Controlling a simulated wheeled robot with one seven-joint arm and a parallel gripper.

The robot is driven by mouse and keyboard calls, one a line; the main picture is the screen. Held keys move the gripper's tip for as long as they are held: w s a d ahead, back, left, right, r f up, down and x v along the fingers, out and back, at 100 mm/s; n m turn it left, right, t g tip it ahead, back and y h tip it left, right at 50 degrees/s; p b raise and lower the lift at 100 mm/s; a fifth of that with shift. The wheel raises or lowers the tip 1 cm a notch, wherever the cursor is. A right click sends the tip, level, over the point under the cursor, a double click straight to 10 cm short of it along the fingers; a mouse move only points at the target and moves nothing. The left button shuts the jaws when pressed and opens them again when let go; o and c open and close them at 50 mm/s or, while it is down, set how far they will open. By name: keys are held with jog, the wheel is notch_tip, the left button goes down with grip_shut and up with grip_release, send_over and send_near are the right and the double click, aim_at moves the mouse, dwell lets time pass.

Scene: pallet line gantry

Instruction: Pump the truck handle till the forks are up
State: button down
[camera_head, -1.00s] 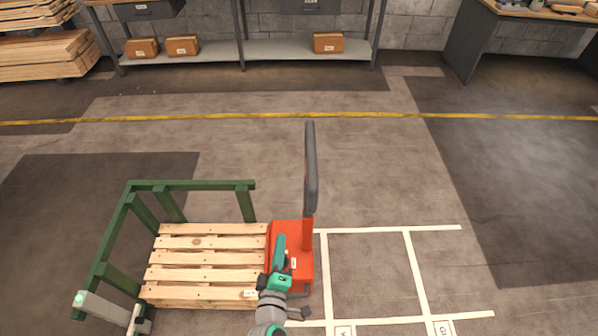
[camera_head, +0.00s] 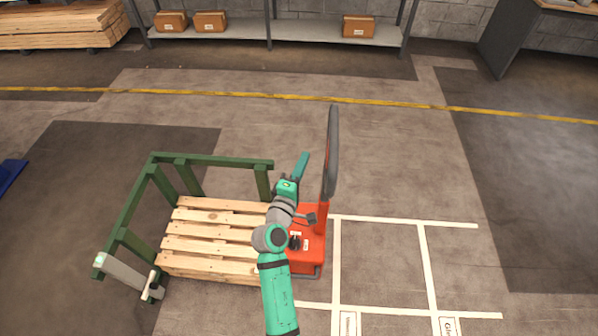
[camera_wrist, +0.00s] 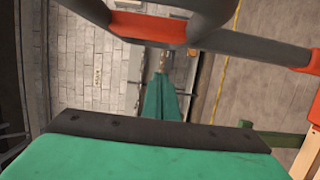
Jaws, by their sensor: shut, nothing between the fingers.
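The orange pallet truck (camera_head: 311,262) stands at the right end of a wooden pallet (camera_head: 205,216). Its dark grey handle (camera_head: 332,150) stands upright above the truck body. My gripper (camera_head: 303,156) is just left of the handle's upper part, shut and empty. In the wrist view, the handle (camera_wrist: 265,46) with its red-orange parts crosses the top, close to the camera. My green fingers (camera_wrist: 161,72) point up the picture under it. I cannot tell whether they touch the handle. The forks are hidden by the pallet.
A green frame (camera_head: 213,162) edges the pallet's back and left sides, with a grey post piece (camera_head: 125,272) at its front left corner. White marked floor bays (camera_head: 380,270) lie clear at right. A shelf (camera_head: 285,40) with boxes stands behind the yellow line.

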jog(key=shift+w+d, duration=0.5)
jog(key=shift+d, duration=0.3)
jog(key=shift+w+d, duration=0.45)
jog(key=shift+d, duration=0.35)
jog(key=shift+w+d, duration=0.5)
jog(key=shift+d, duration=0.3)
